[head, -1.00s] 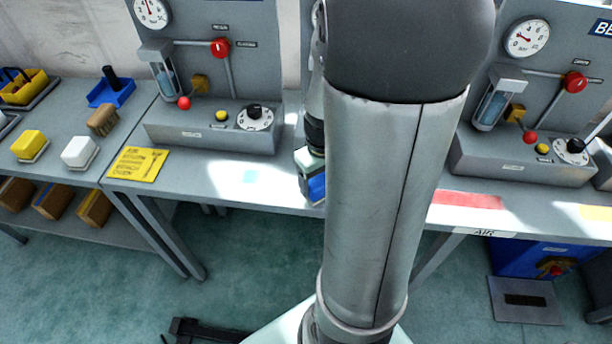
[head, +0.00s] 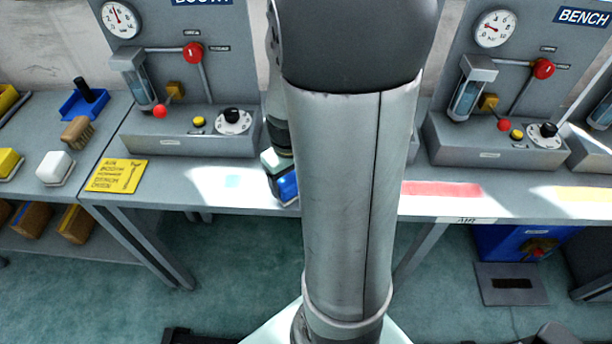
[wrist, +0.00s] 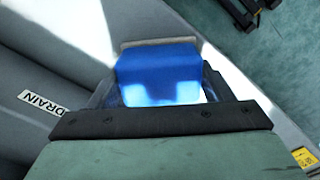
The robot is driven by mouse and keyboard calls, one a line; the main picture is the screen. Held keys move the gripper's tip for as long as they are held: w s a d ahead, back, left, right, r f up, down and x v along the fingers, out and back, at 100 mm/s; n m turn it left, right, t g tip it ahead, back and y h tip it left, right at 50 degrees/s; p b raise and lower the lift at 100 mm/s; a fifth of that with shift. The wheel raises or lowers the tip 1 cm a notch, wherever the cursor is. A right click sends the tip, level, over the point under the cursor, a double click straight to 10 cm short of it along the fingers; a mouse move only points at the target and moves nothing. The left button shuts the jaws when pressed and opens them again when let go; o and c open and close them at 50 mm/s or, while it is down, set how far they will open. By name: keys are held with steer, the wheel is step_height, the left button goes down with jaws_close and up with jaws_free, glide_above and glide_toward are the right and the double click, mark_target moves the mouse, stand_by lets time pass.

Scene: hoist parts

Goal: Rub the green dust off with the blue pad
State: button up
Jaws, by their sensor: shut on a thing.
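My gripper (wrist: 160,84) is shut on the blue pad (wrist: 158,70), which has a pale grey edge along its far side in the wrist view. In the head view the blue pad (head: 288,188) shows just left of my arm, at the front part of the grey bench (head: 340,200). I cannot tell whether the pad touches the bench top. No green dust can be made out in either view. My arm hides part of the bench.
Control boxes with knobs (head: 232,121) and (head: 544,135) stand along the back. A yellow sign (head: 117,175) lies at the bench's left end. A white block (head: 55,168) and a brush (head: 77,132) sit on the left table. A red strip (head: 440,188) marks the bench at right.

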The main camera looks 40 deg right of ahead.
steer(key=w+a, duration=0.5)
steer(key=a, duration=0.1)
steer(key=shift+w+a+r+p, duration=0.1)
steer(key=shift+w+a+p, duration=0.2)
steer(key=shift+w, duration=0.1)
steer(key=shift+w+a, duration=1.45)
steer(key=shift+a, duration=0.2)
steer(key=shift+w+a, duration=1.4)
steer(key=shift+a, duration=0.2)
steer(key=shift+d, duration=0.1)
steer(key=s+d, duration=0.5)
steer(key=shift+d, duration=0.25)
steer(key=shift+s+d+f+b, duration=0.1)
steer(key=shift+s+d+b, duration=0.15)
steer(key=shift+s+d, duration=1.2)
steer(key=shift+s+d+f+b, duration=0.1)
steer(key=shift+s+d+b, duration=0.15)
steer(key=shift+s+d, duration=1.15)
steer(key=s+d, duration=0.4)
steer(key=d, duration=0.1)
steer(key=shift+s+d+r, duration=0.1)
steer(key=shift+d, duration=0.15)
